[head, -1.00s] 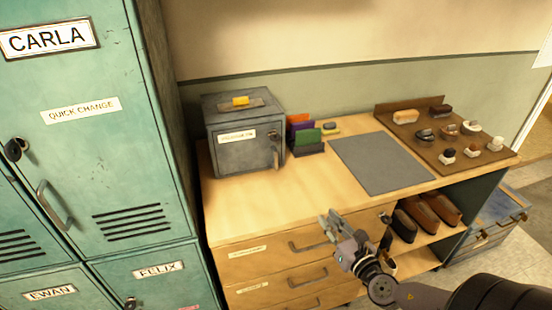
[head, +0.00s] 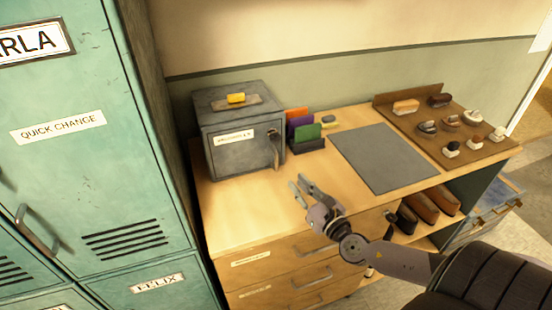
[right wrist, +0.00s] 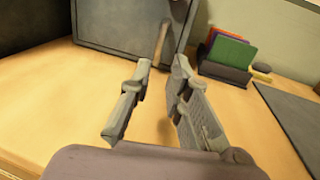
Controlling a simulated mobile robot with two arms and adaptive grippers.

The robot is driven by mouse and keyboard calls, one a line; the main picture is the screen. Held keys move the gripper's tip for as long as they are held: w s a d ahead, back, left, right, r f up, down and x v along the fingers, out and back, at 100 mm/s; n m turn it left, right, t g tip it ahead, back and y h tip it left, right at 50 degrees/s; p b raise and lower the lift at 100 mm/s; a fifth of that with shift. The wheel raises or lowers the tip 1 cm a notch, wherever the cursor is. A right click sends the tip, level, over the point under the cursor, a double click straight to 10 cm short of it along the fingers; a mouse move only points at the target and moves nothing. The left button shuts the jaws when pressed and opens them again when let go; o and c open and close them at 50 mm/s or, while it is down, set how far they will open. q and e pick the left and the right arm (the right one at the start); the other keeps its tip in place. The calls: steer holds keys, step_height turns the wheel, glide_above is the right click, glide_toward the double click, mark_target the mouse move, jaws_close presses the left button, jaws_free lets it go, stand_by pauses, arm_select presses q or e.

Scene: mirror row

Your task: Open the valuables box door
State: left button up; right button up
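The valuables box (head: 238,130) is a grey metal box with a white label on its front. It stands at the left end of the wooden counter, and its door (head: 240,152) is shut. The door handle (head: 273,150) is at the right side of the front. In the right wrist view the door (right wrist: 125,30) and the handle (right wrist: 161,42) show at the top. My right gripper (head: 302,188) is open and empty, in front of the box and to the right of its handle, apart from it. It also shows in the right wrist view (right wrist: 160,80). My left gripper is out of view.
Green lockers (head: 80,150) stand close at the left. A holder with coloured cards (head: 306,135) is just right of the box. A grey mat (head: 384,157) and a brown board (head: 440,125) with brushes are further right. Drawers (head: 290,270) are below. A yellow item (head: 236,98) lies on the box.

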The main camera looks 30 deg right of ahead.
mark_target(277, 162)
steer(key=w, duration=0.3)
steer(key=w+p, duration=0.1)
steer(key=w, duration=0.7)
steer(key=shift+w+d, duration=0.15)
steer(key=shift+d, duration=0.1)
steer(key=shift+w, duration=0.45)
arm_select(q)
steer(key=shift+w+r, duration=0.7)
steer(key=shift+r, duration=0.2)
arm_select(e)
steer(key=shift+c, duration=0.4)
jaws_close()
